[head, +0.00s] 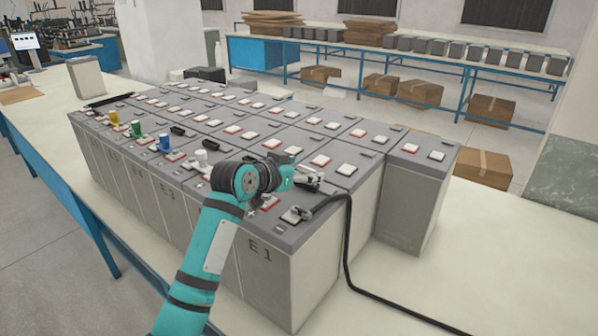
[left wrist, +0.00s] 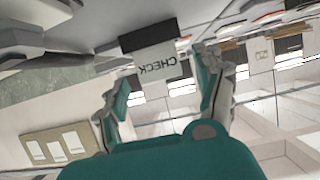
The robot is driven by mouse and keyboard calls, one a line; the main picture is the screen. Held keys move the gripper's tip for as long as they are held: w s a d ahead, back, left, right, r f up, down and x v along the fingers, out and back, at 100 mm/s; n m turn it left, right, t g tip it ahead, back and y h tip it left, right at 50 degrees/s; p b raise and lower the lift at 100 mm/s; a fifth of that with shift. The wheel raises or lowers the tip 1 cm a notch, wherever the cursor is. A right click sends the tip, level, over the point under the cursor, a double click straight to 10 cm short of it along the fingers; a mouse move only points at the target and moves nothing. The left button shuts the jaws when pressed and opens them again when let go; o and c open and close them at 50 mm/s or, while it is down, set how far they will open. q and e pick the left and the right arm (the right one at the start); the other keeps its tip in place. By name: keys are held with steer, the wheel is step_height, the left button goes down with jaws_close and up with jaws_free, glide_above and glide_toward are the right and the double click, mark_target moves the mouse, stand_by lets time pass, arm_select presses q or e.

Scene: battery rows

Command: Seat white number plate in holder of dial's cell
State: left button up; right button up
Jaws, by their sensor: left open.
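My left gripper (head: 288,180) is just above the tops of the front cells near the cell marked E1 (head: 262,252). In the left wrist view its two teal fingers (left wrist: 163,92) are spread apart with nothing seen between the pads. Beyond the fingertips, a white card lettered CHECK (left wrist: 158,66) adjoins a dark grey block (left wrist: 148,36); whether they are joined I cannot tell. I cannot make out a white number plate, a dial or a plate holder for certain. My arm and gripper hide part of the front cells. My right gripper is out of view.
Yellow (head: 114,118), green (head: 136,130), blue (head: 164,143) and white (head: 201,157) caps stand along the front row. A black cable (head: 348,250) runs from the end cell down onto the bench (head: 480,275), which is otherwise clear at the right.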

arm_select(q)
steer(key=b+v, duration=0.3)
steer(key=v, duration=0.9)
steer(key=shift+r, duration=0.2)
steer(key=shift+f, duration=0.1)
